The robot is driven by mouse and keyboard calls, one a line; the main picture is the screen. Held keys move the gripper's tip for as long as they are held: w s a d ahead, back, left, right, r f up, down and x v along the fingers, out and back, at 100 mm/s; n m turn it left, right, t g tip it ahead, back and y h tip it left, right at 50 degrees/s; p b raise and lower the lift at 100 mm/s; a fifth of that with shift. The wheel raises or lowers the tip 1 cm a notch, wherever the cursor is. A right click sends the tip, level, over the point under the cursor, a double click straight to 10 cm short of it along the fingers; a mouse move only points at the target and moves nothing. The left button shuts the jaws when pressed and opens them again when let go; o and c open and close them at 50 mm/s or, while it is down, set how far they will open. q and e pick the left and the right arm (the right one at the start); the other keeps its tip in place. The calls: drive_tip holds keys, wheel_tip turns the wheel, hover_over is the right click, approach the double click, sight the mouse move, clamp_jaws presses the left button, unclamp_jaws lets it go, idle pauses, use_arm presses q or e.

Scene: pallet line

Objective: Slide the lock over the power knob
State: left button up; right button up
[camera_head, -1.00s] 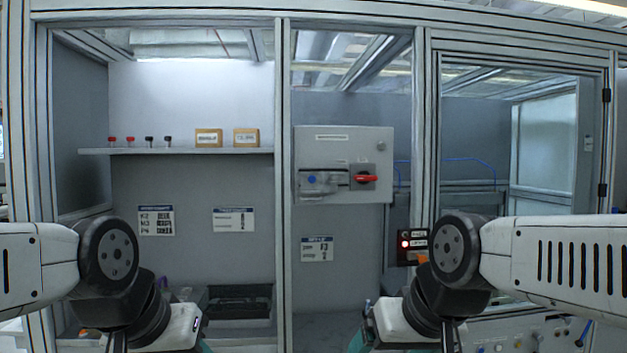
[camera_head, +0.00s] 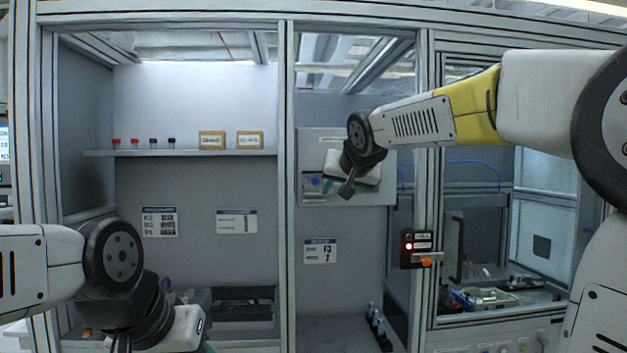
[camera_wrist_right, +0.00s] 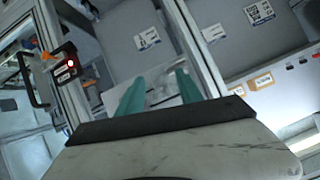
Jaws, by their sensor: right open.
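The grey control box (camera_head: 311,143) hangs on the middle panel in the head view. The lock's plate with its blue spot (camera_head: 315,182) shows at the box's lower left. My right gripper (camera_head: 353,172) is in front of the box in the head view and covers the red power knob and much of the lock. Its teal fingers show apart and empty in the right wrist view (camera_wrist_right: 160,84). That view looks steeply tilted across the cabinet; I cannot make out the lock or knob there. My left gripper (camera_head: 188,328) is at the lower left, its fingertips cut off.
A shelf (camera_head: 180,153) with small capped vials and two labelled boxes is left of the control box. A metal post (camera_head: 285,200) stands just left of the box, another (camera_head: 423,200) to its right. A switch box with a red light (camera_head: 415,249) is on the right post.

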drive_tip(key=t, duration=0.1)
approach(316, 180)
drive_tip(key=x, duration=0.8)
clamp_jaws()
idle(1.1)
